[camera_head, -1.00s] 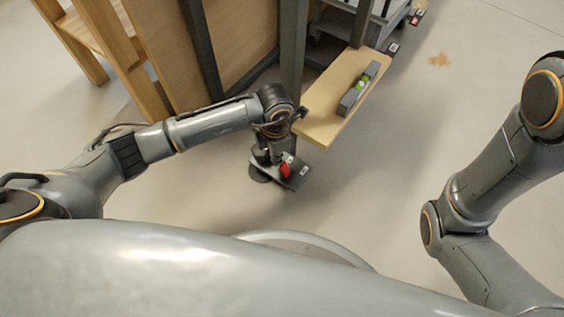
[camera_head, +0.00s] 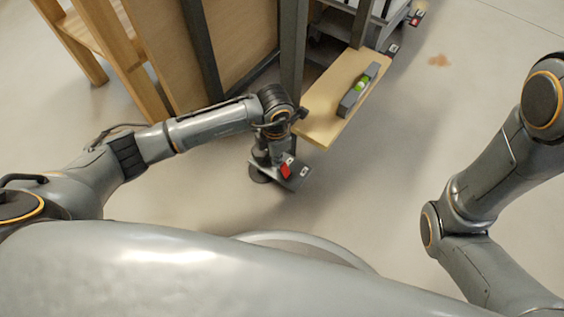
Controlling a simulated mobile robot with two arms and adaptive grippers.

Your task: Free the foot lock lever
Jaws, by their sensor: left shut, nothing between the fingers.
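A red foot lock lever (camera_head: 286,172) sits on a dark grey foot plate with small white labels (camera_head: 296,176), low by the floor near the middle of the picture. My left gripper (camera_head: 274,158) points down right beside the lever, at its upper left. Its fingers are shut with nothing between them and are partly hidden by my own wrist. I cannot tell whether they touch the lever. My right arm comes in at the right, but its gripper is out of the picture.
A wooden shelf board (camera_head: 318,108) with a grey spirit level (camera_head: 358,92) on it juts out just above and right of the lever. A dark upright post (camera_head: 291,60) and a wooden panel (camera_head: 245,50) stand behind.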

